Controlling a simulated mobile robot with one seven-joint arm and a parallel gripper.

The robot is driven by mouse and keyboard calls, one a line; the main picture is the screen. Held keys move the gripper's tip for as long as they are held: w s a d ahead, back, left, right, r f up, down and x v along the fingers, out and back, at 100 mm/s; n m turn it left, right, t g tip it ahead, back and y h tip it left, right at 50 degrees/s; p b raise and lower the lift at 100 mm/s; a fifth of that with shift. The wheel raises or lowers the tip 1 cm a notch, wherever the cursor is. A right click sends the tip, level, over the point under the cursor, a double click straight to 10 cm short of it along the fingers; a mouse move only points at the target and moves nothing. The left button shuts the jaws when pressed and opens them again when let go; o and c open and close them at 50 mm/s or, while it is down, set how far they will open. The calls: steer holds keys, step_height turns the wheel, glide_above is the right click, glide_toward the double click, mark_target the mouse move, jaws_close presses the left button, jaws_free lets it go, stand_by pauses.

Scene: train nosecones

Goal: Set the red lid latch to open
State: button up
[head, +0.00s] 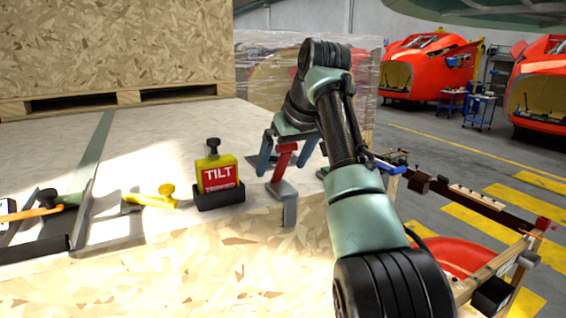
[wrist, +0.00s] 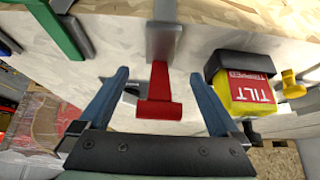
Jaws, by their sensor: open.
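My gripper (head: 283,167) is open, with one blue finger on each side of the latch. In the wrist view the red latch (wrist: 159,90) stands between the two spread fingers of my gripper (wrist: 159,76), with a gap on both sides. Its wide end is close to my dark palm; I cannot tell whether they touch. The grey bracket (wrist: 164,40) runs from its narrow end.
A yellow tilt indicator (head: 215,172) in a black holder stands left of the latch. A yellow latch-like part (head: 150,198) and an orange-handled part (head: 35,211) lie further left. A wooden rack with tools (head: 480,200) stands right of my arm. The crate top behind is mostly clear.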

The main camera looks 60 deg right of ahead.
steer(key=v, duration=1.2)
steer(key=shift+r, duration=0.3)
